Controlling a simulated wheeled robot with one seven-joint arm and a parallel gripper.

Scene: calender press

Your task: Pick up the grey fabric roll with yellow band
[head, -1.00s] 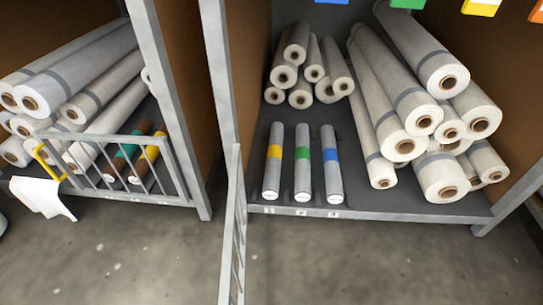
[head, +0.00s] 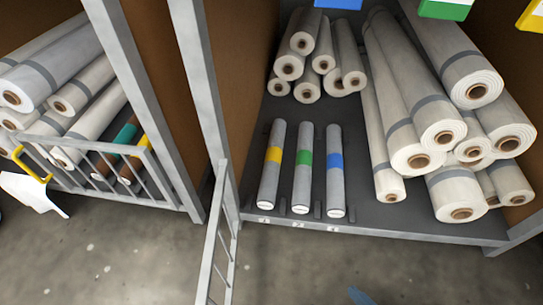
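The grey fabric roll with the yellow band (head: 270,180) lies on the dark shelf floor (head: 385,218) of the right-hand bay, leftmost in a row of three. Its near end points toward me, above a small label on the shelf's front edge. A grey roll with a green band (head: 303,180) lies beside it, and one with a blue band (head: 336,182) lies to the right. Small gaps separate the three. My gripper is not recognisable in the head view.
An open barred gate (head: 216,250) stands at the bay's front left, near the yellow-banded roll. Large white rolls (head: 440,125) are stacked at right, smaller ones (head: 310,65) behind. A blue piece (head: 361,296), unclear what, shows at the bottom edge. The floor (head: 120,260) is open.

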